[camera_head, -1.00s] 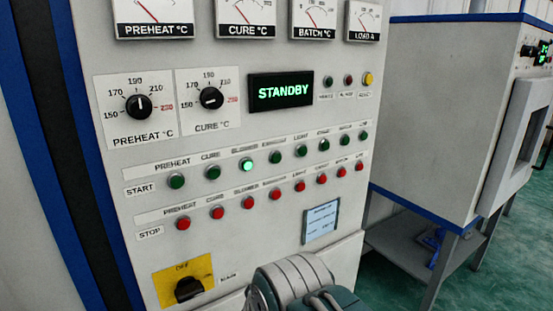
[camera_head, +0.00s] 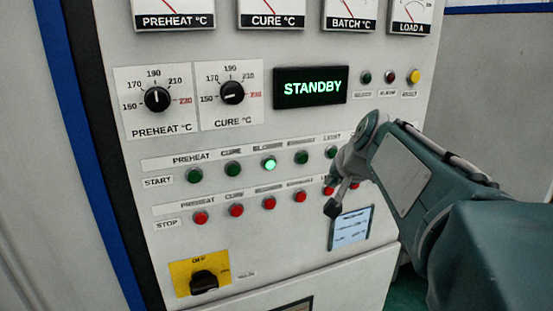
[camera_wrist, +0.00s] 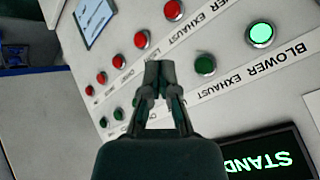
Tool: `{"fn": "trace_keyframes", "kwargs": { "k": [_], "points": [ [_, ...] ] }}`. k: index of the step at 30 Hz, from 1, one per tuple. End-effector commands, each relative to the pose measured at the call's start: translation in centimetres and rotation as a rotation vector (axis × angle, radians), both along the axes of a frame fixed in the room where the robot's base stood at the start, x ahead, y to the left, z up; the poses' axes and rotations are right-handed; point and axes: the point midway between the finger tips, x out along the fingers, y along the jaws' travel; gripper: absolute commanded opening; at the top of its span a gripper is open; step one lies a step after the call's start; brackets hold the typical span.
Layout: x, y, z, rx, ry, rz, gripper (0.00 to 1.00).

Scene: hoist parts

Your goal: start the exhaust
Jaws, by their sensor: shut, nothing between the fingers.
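The green exhaust start button (camera_head: 301,157) is unlit, fourth from the left in the start row. It also shows in the wrist view (camera_wrist: 205,64), above its EXHAUST label. The lit blower start button (camera_head: 270,164) sits beside it and also shows in the wrist view (camera_wrist: 261,33). My gripper (camera_head: 333,208) is shut and empty in front of the panel's right side, near the stop row. In the wrist view my fingertips (camera_wrist: 158,72) are left of the exhaust start button and hide part of the start row. I cannot tell their distance from the panel.
Red stop buttons (camera_head: 236,210) line the row below. The display (camera_head: 310,87) reads STANDBY. Two dials (camera_head: 157,99) are at the left, and a yellow-backed rotary switch (camera_head: 203,282) is at the bottom. My arm covers the right ends of both rows.

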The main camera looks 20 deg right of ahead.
Motion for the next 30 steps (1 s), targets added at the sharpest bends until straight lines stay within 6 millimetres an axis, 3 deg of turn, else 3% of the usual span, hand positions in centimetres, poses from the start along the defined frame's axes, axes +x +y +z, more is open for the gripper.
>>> {"fn": "trace_keyframes", "kwargs": {
  "k": [11,30],
  "points": [
    [0.8,0.1,-0.1,-0.001,0.001,0.004,0.00],
    [8.2,0.3,-0.1,-0.001,0.002,0.003,0.00]
  ]
}}
